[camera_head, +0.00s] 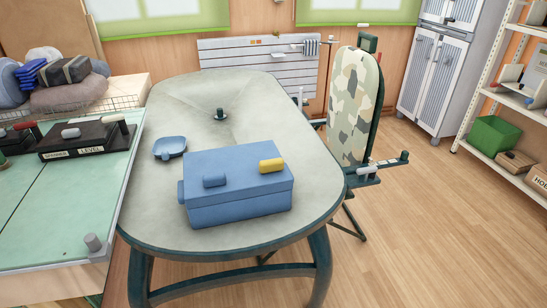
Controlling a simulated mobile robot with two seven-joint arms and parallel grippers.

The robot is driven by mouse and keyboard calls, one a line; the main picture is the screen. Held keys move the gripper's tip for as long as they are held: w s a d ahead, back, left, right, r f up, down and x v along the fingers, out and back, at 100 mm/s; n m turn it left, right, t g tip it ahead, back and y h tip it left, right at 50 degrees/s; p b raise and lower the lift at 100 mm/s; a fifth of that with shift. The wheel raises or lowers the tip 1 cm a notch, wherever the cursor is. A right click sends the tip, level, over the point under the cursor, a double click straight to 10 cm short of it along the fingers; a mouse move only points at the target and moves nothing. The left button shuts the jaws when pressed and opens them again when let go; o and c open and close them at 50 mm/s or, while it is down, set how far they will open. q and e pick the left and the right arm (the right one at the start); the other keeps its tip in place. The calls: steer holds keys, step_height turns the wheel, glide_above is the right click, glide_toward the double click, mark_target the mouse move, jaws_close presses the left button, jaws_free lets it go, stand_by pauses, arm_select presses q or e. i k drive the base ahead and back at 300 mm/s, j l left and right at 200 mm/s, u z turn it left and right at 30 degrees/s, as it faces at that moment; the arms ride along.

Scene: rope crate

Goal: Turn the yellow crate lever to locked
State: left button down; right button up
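A blue crate (238,208) with a closed lid stands on the oval grey-green table, near its front edge. A short yellow lever (271,165) lies on the right part of the crate's lid, roughly along the lid's length. A blue block-like lever or handle (215,181) sits on the lid's left front part. A small blue block also juts from the crate's left side. I cannot tell from this view whether the yellow lever is at locked or unlocked. Neither of my grippers is in view.
A workbench (65,208) with black tool holders (88,138) adjoins the table's left side.

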mark_target(275, 164)
steer(key=i+l+u, duration=0.1)
steer(key=u, duration=0.2)
steer(key=l+u, duration=0.15)
steer(key=u, duration=0.2)
steer(key=i+l+u, duration=0.15)
steer(key=l, duration=0.2)
steer(key=i+l+u, duration=0.1)
steer(key=l, duration=0.25)
steer(key=i+l+u, duration=0.15)
steer(key=l, duration=0.2)
steer(key=i+l, duration=0.1)
steer(key=l, duration=0.45)
steer(key=l+u, duration=0.1)
steer(key=l, duration=0.45)
steer(key=i, duration=0.05)
